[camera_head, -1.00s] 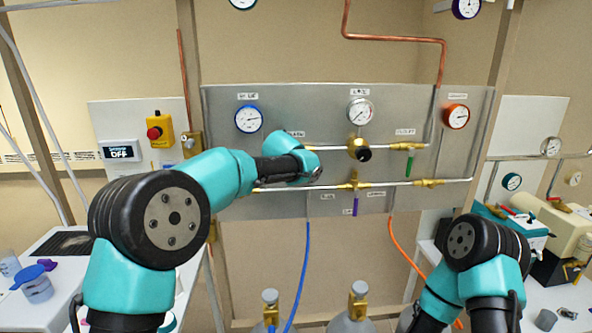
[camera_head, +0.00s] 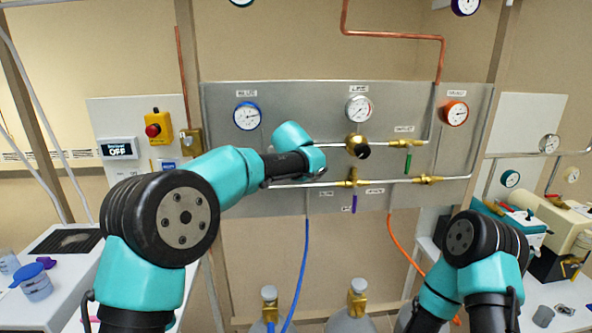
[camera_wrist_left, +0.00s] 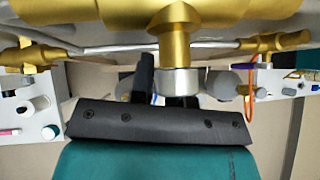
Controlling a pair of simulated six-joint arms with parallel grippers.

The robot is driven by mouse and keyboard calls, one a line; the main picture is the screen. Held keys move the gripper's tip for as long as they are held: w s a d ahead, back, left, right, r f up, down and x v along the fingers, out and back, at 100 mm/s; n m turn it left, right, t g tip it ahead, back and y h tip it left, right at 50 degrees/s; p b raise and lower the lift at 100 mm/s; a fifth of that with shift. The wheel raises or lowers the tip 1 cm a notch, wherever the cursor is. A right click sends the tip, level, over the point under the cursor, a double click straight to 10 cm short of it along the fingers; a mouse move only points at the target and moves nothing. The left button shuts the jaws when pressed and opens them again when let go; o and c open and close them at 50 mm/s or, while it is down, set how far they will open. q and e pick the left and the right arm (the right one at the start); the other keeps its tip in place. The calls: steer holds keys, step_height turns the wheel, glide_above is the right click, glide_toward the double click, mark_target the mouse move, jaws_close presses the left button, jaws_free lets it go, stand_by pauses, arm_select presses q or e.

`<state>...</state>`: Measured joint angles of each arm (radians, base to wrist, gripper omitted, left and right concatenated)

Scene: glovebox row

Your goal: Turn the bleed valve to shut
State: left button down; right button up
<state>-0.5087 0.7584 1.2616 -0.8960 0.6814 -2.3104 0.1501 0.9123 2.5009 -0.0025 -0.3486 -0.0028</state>
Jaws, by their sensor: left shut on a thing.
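My left gripper (camera_wrist_left: 165,88) reaches the steel valve panel (camera_head: 260,98). In the head view its fingertips are hidden behind my wrist, at the left end of the upper pipe. In the left wrist view, close in front of it, is a brass valve body (camera_wrist_left: 176,45) with a silver collar, which I take as the bleed valve. The dark fingers are closed on its handle, which they and the gripper body mostly hide. The handle's angle cannot be told. My right arm is at the lower right; its gripper is not in view.
A brass regulator with a black knob (camera_head: 362,151), a green lever (camera_head: 408,163) and a purple lever (camera_head: 354,203) sit to the right on the panel. A blue hose (camera_head: 305,260) and an orange hose (camera_head: 402,248) hang below. A red emergency button (camera_head: 152,131) is at left.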

arm_select(q)
steer(key=c, duration=1.1)
jaws_free()
steer(key=shift+r, duration=0.15)
steer(key=v, duration=1.7)
steer(key=shift+s, duration=0.1)
